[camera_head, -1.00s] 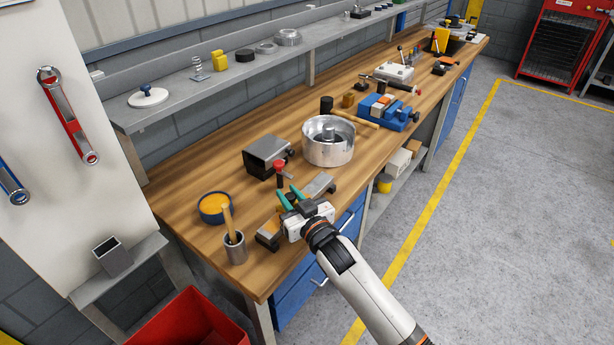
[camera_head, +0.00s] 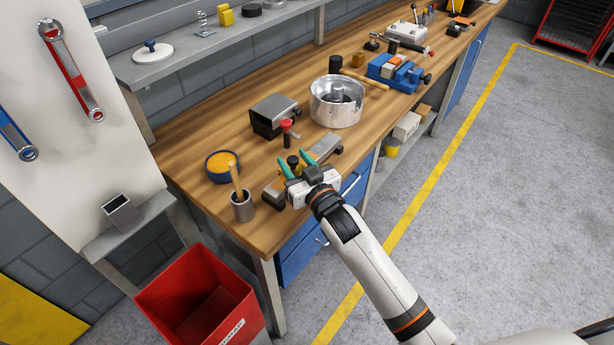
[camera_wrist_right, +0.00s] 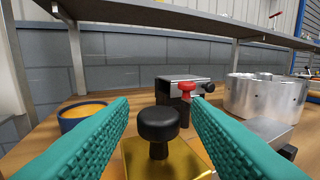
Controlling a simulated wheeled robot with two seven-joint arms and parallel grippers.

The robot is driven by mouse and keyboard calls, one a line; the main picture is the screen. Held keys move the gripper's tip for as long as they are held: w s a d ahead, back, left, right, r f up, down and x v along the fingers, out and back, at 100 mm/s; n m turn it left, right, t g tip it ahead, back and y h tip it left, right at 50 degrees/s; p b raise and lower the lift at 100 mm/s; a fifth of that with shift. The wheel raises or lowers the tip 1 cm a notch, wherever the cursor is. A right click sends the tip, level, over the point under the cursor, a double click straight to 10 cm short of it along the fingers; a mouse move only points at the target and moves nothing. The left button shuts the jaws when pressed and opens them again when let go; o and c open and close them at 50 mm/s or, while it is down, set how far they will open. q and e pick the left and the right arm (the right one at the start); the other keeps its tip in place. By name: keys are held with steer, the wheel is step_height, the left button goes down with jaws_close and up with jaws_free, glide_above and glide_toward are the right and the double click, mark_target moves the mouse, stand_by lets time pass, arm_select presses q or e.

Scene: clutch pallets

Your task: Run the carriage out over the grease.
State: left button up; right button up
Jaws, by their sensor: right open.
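My right gripper (camera_head: 294,159) is open above a slide at the bench's front edge. Its green fingers stand either side of a black round knob (camera_wrist_right: 158,125), with a gap on both sides. The knob rises from a gold, brass-like carriage block (camera_wrist_right: 168,158), seen in the right wrist view. In the head view my gripper partly hides the block. The slide's grey metal rail (camera_head: 324,147) runs to the upper right, with a black end stop (camera_head: 339,150). Orange paste fills a blue tin (camera_head: 208,171) to the left. No grease on the rail can be made out. My left gripper is out of view.
A metal cup (camera_head: 243,208) with a wooden-handled tool stands left of the slide. A grey box-like block (camera_head: 275,115), a red-knobbed piece (camera_head: 286,125) and a silver drum (camera_head: 335,113) stand behind it. A red bin (camera_head: 167,290) is on the floor.

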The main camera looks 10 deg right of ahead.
steer(key=b+v, duration=0.1)
steer(key=v, duration=1)
